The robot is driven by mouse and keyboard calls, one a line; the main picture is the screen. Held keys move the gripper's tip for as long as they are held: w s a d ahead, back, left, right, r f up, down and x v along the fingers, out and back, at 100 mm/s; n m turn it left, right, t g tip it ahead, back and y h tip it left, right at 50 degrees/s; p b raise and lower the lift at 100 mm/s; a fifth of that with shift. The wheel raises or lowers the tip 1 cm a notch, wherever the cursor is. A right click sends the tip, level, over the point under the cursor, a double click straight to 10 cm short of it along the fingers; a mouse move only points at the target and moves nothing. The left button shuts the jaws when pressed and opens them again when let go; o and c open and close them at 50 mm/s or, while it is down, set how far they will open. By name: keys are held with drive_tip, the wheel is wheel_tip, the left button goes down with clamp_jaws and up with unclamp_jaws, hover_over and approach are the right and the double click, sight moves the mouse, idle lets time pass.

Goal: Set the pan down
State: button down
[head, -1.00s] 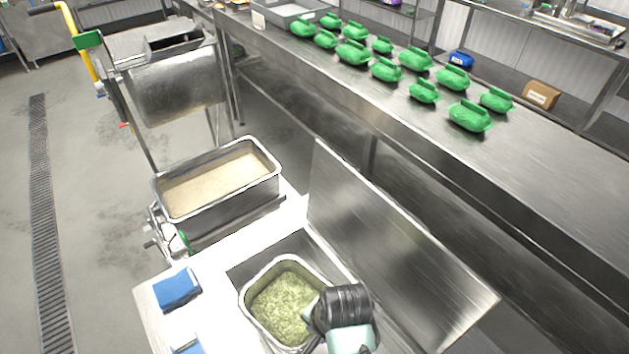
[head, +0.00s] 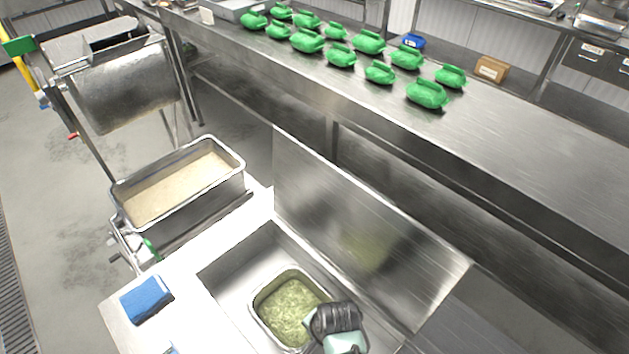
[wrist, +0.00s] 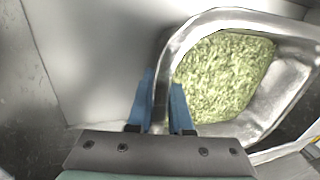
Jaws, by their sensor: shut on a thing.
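The pan (head: 257,312) is a metal pan with rounded corners, holding a pale green chopped filling (head: 290,308). In the head view it is at or inside the opening of a steel sink-like well (head: 228,268); I cannot tell whether it touches the bottom. My gripper (wrist: 161,110) is shut on the pan's rim, with one blue finger on each side of the wall. The pan's rim (wrist: 180,45) and filling also show in the wrist view. In the head view my wrist covers the pan's lower right side.
A raised steel lid or panel (head: 345,225) stands right of the well. A blue box (head: 146,300) lies on the white top at left. A deep tray of pale grain (head: 180,190) stands behind. Several green containers (head: 427,94) sit on the long steel counter (head: 500,150).

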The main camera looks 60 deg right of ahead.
drive_tip(key=shift+w+d+f, duration=0.15)
drive_tip(key=shift+f, duration=0.55)
drive_tip(key=c, duration=0.8)
unclamp_jaws()
drive_tip(key=shift+f, duration=0.1)
drive_tip(key=shift+c, duration=0.2)
